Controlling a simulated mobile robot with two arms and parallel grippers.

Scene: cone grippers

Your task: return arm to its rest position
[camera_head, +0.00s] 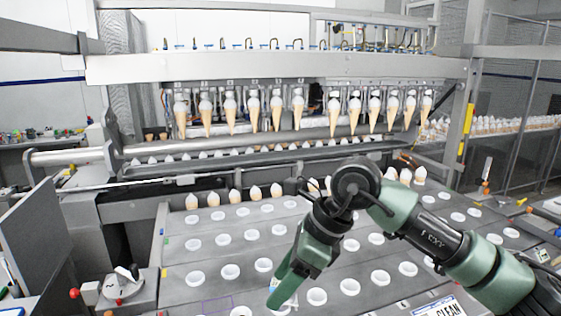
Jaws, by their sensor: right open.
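My right arm comes in from the right edge, green and dark grey, and bends down over the conveyor. My right gripper (281,287) is at its lower end, above the grey slats (345,222) with white ring holders. Its fingers are seen nearly edge-on, and no cone shows in them. Ice cream cones (235,195) stand in the back row of holders, and my arm hides part of that row. My left gripper is not in view.
Several cones (254,108) hang point-down from a machine bar (270,67) behind the conveyor. A metal-mesh fence (515,95) stands at the right. A grey panel (38,245) and a red-knobbed fixture (121,287) stand at the left. The front holders, such as this ring (195,278), are empty.

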